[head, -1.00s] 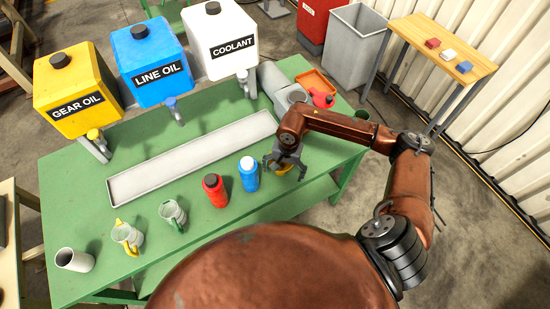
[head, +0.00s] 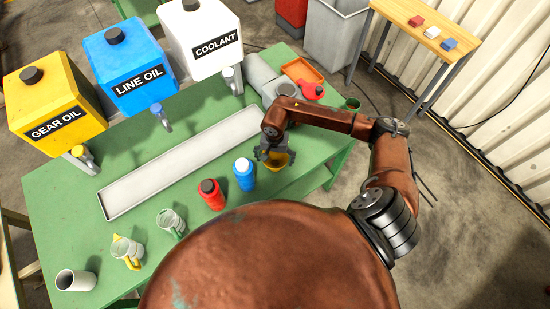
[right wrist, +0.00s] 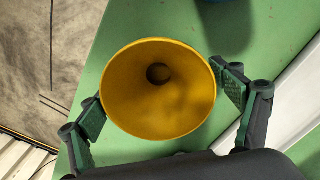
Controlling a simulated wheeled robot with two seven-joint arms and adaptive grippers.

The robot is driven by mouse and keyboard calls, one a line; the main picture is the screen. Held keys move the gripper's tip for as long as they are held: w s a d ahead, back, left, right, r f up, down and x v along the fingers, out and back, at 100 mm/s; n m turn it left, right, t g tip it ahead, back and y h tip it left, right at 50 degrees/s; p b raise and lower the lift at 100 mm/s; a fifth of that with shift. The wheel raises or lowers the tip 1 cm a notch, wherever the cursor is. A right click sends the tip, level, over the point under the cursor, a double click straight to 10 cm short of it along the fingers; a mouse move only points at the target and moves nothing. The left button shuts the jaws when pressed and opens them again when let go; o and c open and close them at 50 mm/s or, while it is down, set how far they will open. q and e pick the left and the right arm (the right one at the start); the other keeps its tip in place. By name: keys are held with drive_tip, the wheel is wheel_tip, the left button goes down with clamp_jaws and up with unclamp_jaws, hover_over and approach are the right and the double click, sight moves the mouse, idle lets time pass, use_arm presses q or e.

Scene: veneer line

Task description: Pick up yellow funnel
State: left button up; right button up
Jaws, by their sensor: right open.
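The yellow funnel (head: 277,161) stands on the green table near its front right edge, partly hidden under my right gripper in the head view. In the right wrist view the funnel (right wrist: 158,90) shows its wide round mouth and the dark hole at its centre. My right gripper (head: 268,156) is open above the table. In the right wrist view the fingers of my right gripper (right wrist: 160,108) stand on either side of the funnel's rim. Whether either finger touches the rim I cannot tell. My left gripper is not in view.
A blue bottle (head: 244,174) and a red bottle (head: 211,194) stand left of the funnel on the green table (head: 65,216). A long metal tray (head: 150,178) lies behind them. A red can (head: 312,90) and an orange tray (head: 302,70) sit at the back right.

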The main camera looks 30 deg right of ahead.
drive_tip(key=shift+s+f, duration=0.1)
drive_tip(key=shift+f, duration=0.95)
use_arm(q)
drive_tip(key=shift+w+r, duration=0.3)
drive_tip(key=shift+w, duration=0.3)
use_arm(e)
drive_tip(key=shift+d, duration=0.1)
drive_tip(key=c, duration=1.1)
drive_tip(key=shift+c, duration=0.3)
